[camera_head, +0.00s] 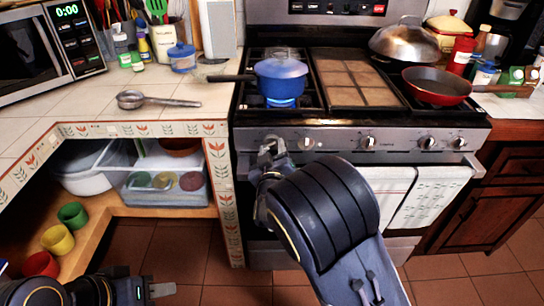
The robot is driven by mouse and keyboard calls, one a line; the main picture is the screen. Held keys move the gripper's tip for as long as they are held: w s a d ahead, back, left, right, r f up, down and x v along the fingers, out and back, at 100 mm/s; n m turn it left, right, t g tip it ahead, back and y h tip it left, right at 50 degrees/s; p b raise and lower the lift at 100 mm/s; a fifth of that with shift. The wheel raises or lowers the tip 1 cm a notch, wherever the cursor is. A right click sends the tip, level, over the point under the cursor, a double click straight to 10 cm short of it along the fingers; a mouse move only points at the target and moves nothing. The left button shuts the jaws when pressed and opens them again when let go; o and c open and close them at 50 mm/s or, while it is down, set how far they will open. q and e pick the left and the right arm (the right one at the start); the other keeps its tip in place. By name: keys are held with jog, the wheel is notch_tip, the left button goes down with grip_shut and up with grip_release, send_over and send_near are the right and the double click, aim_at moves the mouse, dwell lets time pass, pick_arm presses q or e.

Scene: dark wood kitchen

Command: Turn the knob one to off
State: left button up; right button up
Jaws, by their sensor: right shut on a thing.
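The stove (400,133) has a steel front panel with a row of knobs. My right gripper (270,150) is at the left end of this panel, shut on the leftmost knob, which is mostly hidden behind the fingers. Other knobs (307,143) show uncovered to its right. A blue pan (281,80) sits on the left burner, with a blue flame (281,102) visible under it. My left gripper (158,290) is low at the bottom left, away from the stove; I cannot tell if its fingers are apart.
The pan's dark handle points left over the counter (60,108). A red pan (436,86) and a steel dome lid (403,42) are on the right of the stovetop. White towels (428,197) hang on the oven front. An open shelf with cups (57,240) is at left.

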jog(key=m+b, duration=0.1)
jog(key=m, duration=0.1)
jog(key=m+b, duration=0.3)
jog(key=b, duration=0.1)
jog(key=shift+f+m, duration=0.3)
jog(key=shift+m, duration=0.1)
jog(key=m+b, duration=0.5)
jog(key=m, duration=0.1)
jog(key=shift+a+r, duration=0.1)
jog(key=shift+a, duration=0.05)
jog(key=m+b, duration=0.4)
jog(key=m, duration=0.1)
jog(key=shift+m, duration=0.3)
jog(key=m+b, duration=0.3)
jog(key=m, duration=0.1)
jog(key=shift+a+r, duration=0.1)
jog(key=shift+r, duration=0.05)
jog(key=shift+r+m+b, duration=0.1)
jog(key=shift+m+b, duration=0.75)
jog(key=shift+m, duration=0.25)
jog(key=o, duration=0.9)
jog(key=shift+r, duration=0.1)
jog(key=shift+o, duration=0.2)
